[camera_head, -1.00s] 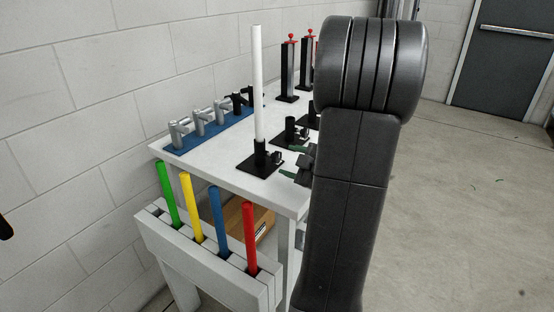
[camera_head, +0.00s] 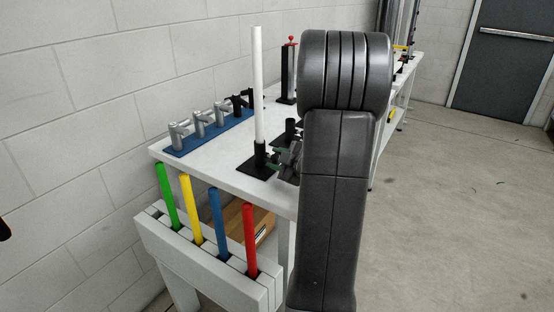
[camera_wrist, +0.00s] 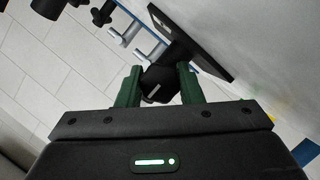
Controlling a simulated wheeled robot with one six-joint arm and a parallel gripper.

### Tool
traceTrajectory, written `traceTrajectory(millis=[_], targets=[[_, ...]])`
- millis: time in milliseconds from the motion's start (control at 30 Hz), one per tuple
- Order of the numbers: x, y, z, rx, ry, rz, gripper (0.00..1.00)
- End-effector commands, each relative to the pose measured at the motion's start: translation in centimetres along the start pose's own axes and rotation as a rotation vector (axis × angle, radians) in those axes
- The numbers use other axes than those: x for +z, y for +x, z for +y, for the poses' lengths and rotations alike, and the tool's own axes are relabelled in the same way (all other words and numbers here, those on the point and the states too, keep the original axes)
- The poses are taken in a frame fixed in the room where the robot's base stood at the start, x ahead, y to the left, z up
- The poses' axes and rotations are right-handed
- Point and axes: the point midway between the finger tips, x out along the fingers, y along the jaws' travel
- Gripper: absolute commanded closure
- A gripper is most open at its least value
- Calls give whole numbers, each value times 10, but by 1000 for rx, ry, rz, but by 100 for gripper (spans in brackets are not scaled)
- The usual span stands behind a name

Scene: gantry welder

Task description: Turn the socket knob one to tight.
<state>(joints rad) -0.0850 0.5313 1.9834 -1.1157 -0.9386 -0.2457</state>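The first socket (camera_head: 260,158) is a black upright holder on a square black plate (camera_head: 250,172), with a tall white rod (camera_head: 257,85) standing in it. My gripper (camera_head: 279,158) is at the right side of this socket, partly hidden behind my arm. In the wrist view my gripper (camera_wrist: 160,82) has its two green fingers on either side of a black knob (camera_wrist: 160,84), which fills most of the gap. Whether the fingers press on the knob cannot be told. The black plate (camera_wrist: 200,38) shows tilted beyond it.
A blue rack (camera_head: 190,147) with several grey and black fittings lies along the table's (camera_head: 222,172) wall side. A grey holder (camera_head: 200,262) with green, yellow, blue and red rods stands in front. A red-topped black post (camera_head: 290,75) stands behind. Open floor (camera_head: 450,220) lies right.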

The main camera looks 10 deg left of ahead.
Motion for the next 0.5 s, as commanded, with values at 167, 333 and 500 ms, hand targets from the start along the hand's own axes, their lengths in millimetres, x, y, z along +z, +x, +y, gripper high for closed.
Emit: traceTrajectory(millis=[167,333,500], targets=[[0,0,0,-1,2,0,90],[-2,-1,2,-11,24,0,89],[-4,-2,4,-39,90,-1,89]])
